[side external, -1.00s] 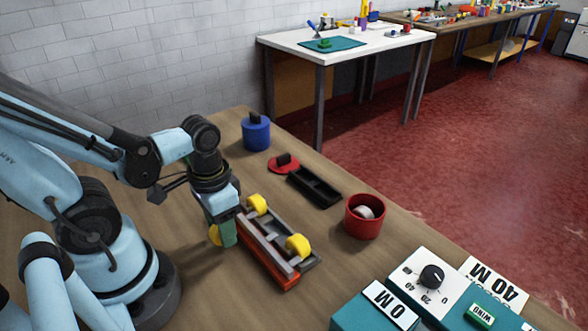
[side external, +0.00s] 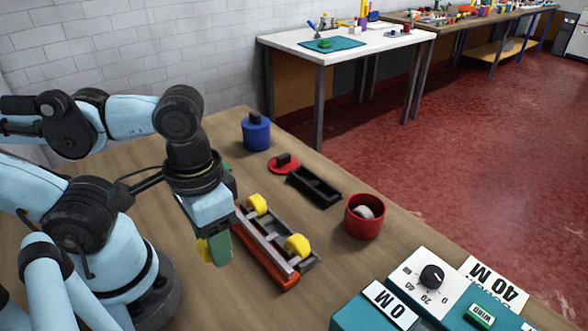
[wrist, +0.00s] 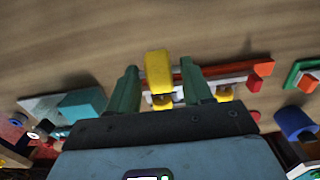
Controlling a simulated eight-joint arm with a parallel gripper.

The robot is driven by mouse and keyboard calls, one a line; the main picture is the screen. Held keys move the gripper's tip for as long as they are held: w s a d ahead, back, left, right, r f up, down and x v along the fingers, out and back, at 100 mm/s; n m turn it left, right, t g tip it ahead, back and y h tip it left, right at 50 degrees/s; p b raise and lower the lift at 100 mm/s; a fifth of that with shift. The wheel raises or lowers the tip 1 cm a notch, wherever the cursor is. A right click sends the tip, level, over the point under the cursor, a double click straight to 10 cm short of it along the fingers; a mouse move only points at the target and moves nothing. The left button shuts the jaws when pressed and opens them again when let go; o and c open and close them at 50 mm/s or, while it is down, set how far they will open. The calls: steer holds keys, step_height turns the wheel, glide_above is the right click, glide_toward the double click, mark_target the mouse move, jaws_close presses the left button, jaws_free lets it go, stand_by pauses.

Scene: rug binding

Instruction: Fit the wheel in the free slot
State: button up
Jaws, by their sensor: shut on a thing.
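A long chassis (side external: 266,247) with a red-orange rail and grey bars lies on the wooden bench. Two yellow wheels, one nearer the back (side external: 257,205) and one nearer the front (side external: 298,246), sit along its right side. My gripper (side external: 215,249) has green fingers and is shut on another yellow wheel (wrist: 158,72), which shows upright between the fingertips in the wrist view. In the side view this held wheel (side external: 203,251) is partly hidden by a finger, to the left of the chassis and apart from it. The slots themselves are too small to make out.
A black tray (side external: 314,186), a red lidded piece (side external: 283,163) and a blue pot (side external: 256,133) stand behind the chassis. A red cup (side external: 365,217) holding a pale ring is to its right. A teal control box (side external: 430,285) stands front right.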

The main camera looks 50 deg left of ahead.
steer(key=shift+s+d+r, duration=0.25)
steer(key=shift+d+r, duration=0.15)
steer(key=shift+d, duration=0.1)
steer(key=shift+w+d+r, duration=0.2)
steer(key=shift+r, duration=0.15)
steer(key=w+a+r, duration=0.3)
steer(key=w+a, duration=0.2)
steer(key=w, duration=0.5)
steer(key=w+a+r, duration=0.2)
steer(key=w+a, duration=0.2)
steer(key=w, duration=0.6)
steer(key=s+d+f+m, duration=0.3)
steer(key=s+d+m, duration=0.1)
steer(key=s+d, duration=0.8)
steer(key=shift+m, duration=0.3)
steer(key=shift+w+a+f, duration=1.1)
steer(key=shift+a+f, duration=0.45)
steer(key=shift+f, duration=0.2)
steer(key=shift+w+a+f, duration=1.1)
steer(key=shift+a+f, duration=0.45)
steer(key=shift+f, duration=0.2)
steer(key=shift+w+a+f, duration=1.1)
steer(key=shift+a+f, duration=0.45)
steer(key=shift+f, duration=0.2)
steer(key=shift+f, duration=0.6)
